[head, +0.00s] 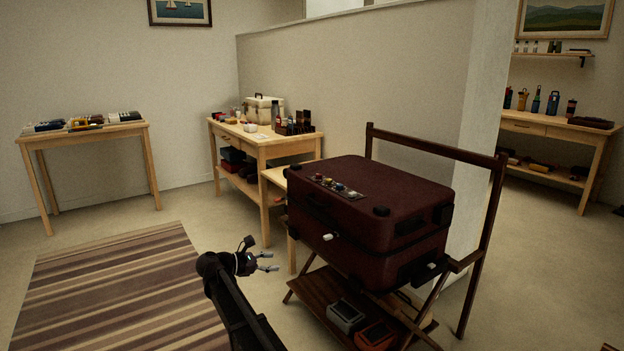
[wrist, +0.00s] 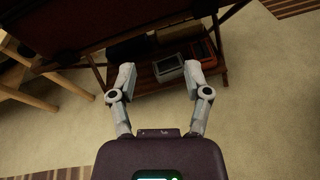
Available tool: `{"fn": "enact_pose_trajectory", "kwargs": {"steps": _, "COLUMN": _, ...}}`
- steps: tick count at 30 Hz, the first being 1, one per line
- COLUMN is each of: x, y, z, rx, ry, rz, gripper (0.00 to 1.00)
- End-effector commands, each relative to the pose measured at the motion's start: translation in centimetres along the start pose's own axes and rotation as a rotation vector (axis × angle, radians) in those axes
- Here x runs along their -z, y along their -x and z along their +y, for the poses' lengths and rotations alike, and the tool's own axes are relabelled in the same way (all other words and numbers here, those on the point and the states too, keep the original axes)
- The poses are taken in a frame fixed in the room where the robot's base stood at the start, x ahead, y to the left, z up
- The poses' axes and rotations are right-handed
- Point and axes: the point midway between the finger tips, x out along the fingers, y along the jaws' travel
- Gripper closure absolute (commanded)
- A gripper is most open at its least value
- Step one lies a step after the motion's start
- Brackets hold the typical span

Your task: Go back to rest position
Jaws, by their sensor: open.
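My gripper (head: 267,262) is open and empty in the head view, held in the air in front and left of a dark red suitcase (head: 345,215). The suitcase is shut and lies flat on a dark wooden folding rack (head: 486,235). In the wrist view the two fingers of my gripper (wrist: 160,80) are spread apart with nothing between them. Beyond them is the rack's lower shelf (wrist: 150,92). The suitcase's dark underside fills the top left of the wrist view.
The lower shelf holds a grey box (head: 345,316) and an orange-red one (head: 377,336). Wooden tables stand at left (head: 85,133), behind the suitcase (head: 262,142) and far right (head: 560,130). A striped rug (head: 115,290) lies on the open floor at left. A partition wall (head: 400,75) stands behind.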

Motion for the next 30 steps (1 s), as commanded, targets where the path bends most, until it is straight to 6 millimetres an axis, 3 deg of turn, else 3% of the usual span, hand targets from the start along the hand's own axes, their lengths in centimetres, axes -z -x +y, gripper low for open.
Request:
{"fn": "enact_pose_trajectory", "kwargs": {"steps": 6, "x": -1.2, "y": -7.0, "z": -7.7, "rx": 0.149, "ry": -0.226, "rz": 0.171, "gripper": 0.37}}
{"fn": "enact_pose_trajectory", "kwargs": {"steps": 15, "x": -2.0, "y": -13.6, "z": -19.0, "rx": 0.443, "ry": -0.621, "rz": 0.393, "gripper": 0.37}}
{"fn": "enact_pose_trajectory", "kwargs": {"steps": 21, "x": -2.6, "y": -15.4, "z": -26.3, "rx": 0.678, "ry": -0.895, "rz": 0.497, "gripper": 0.37}}
{"fn": "enact_pose_trajectory", "kwargs": {"steps": 27, "x": -3.5, "y": -15.6, "z": -32.7, "rx": 0.935, "ry": -1.161, "rz": 0.568, "gripper": 0.37}}
{"fn": "enact_pose_trajectory", "kwargs": {"steps": 30, "x": -3.8, "y": -15.2, "z": -35.0, "rx": 1.046, "ry": -1.265, "rz": 0.587, "gripper": 0.37}}
